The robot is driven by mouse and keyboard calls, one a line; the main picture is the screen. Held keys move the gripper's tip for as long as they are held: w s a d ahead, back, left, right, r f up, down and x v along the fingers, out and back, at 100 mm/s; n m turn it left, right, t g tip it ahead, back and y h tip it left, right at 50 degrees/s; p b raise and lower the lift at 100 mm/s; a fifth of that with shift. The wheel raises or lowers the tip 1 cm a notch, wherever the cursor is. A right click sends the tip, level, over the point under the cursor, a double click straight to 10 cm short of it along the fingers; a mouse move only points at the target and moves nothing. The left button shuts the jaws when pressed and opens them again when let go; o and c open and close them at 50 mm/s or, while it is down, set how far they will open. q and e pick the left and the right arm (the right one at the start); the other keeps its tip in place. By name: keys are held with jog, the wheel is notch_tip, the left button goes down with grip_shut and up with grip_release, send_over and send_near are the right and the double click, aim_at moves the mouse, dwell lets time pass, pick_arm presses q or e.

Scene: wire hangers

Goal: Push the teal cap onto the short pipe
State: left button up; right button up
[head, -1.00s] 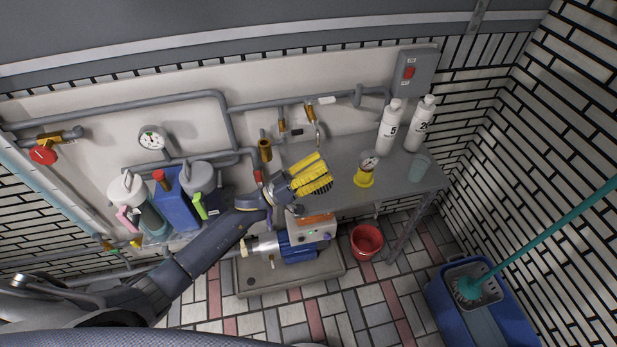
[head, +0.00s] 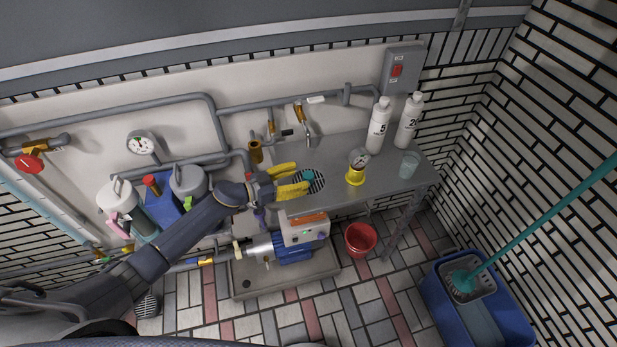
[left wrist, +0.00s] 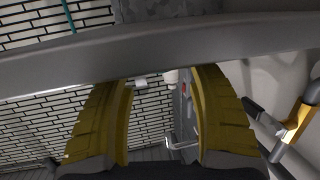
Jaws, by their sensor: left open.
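My left gripper (head: 301,177) is open over the grey table, its yellow fingers pointing right. A small teal cap (head: 309,174) shows at the fingertips, over a round dark-striped patch (head: 317,184) on the tabletop. I cannot tell whether the fingers touch the cap. In the left wrist view, the two yellow fingers (left wrist: 160,110) stand wide apart, and I see no cap between them. A brass upright pipe stub (head: 255,152) is behind and left of the gripper; I cannot tell if it is the short pipe. My right gripper is not in view.
On the table (head: 400,183) stand a yellow-based gauge (head: 356,170), two white bottles (head: 379,126) and a clear cup (head: 409,164). Below are a pump (head: 290,248) and a red bucket (head: 360,240). A blue mop bucket (head: 440,291) stands right. Pipes line the wall.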

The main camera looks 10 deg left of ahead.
aim_at(308, 174)
pick_arm(q)
jog(key=shift+x, duration=1.9)
jog(key=shift+r, duration=0.1)
jog(key=c, duration=1)
jog(key=shift+c, duration=0.2)
jog(key=shift+r, duration=0.1)
